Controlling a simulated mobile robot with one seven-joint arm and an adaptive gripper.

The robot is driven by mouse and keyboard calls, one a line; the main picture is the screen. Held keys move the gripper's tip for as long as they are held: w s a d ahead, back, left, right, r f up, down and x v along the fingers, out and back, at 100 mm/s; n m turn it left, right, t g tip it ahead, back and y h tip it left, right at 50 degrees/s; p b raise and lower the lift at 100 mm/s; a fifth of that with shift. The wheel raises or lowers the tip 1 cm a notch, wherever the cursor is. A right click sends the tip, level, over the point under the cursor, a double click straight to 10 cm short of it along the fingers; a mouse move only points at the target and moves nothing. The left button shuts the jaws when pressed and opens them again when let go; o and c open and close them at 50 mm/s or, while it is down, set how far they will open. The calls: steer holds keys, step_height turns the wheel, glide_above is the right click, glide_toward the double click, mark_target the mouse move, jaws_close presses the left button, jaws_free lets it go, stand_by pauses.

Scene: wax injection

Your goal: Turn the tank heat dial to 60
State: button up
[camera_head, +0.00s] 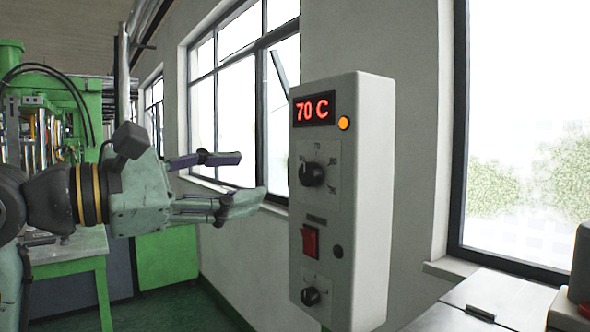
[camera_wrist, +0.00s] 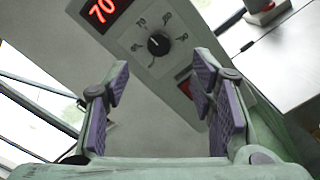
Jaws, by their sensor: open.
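A pale control box (camera_head: 372,200) on the wall has a red display (camera_head: 314,109) reading 70 C. Below the display is a round black dial (camera_head: 312,174) with a numbered scale; its small numbers are hard to read. A second black dial (camera_head: 310,296) sits near the box's bottom. My gripper (camera_head: 238,180) is open and empty, left of the box and apart from the upper dial, its fingers pointing towards it. In the wrist view, the upper dial (camera_wrist: 158,43) shows beyond the gap between my fingertips (camera_wrist: 162,80), and part of the display (camera_wrist: 101,11) shows.
A red switch (camera_head: 310,241) and a dark round button (camera_head: 338,252) sit between the dials. An orange lamp (camera_head: 344,123) is lit beside the display. A white table (camera_head: 485,300) stands at the right, under a window. Green machinery (camera_head: 95,115) is at the left.

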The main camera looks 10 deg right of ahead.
mark_target(305, 175)
steer(key=p+x, duration=0.3)
steer(key=x, duration=0.7)
steer(key=shift+w+d+p, duration=0.1)
steer(key=shift+w+p, duration=0.05)
steer(key=shift+p, duration=0.15)
steer(key=shift+w+d+f, duration=0.1)
steer(key=shift+w+d, duration=0.1)
steer(key=shift+d, duration=0.15)
steer(key=c, duration=1.1)
steer(key=shift+c, duration=0.2)
